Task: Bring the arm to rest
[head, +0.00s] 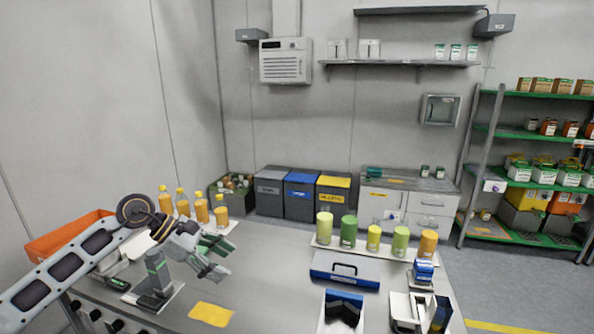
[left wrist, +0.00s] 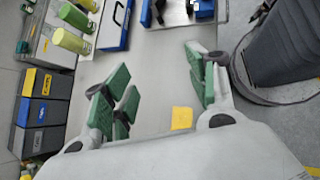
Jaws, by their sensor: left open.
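My left arm comes in from the left in the head view, and its gripper (head: 222,257) is above the left part of the grey table (head: 265,262). The green-padded fingers are apart and nothing is between them. In the left wrist view the open gripper (left wrist: 158,85) shows both finger pairs spread over bare table. A yellow patch (head: 211,314) lies on the table near the gripper in the head view; it also shows in the left wrist view (left wrist: 182,118). My right gripper is in neither view.
Yellow bottles (head: 201,208) and an orange tray (head: 68,236) are at the left. A blue case (head: 345,268) and a row of green and orange cylinders (head: 348,231) stand right of the gripper. Bins (head: 300,194) line the wall. The table's middle is mostly clear.

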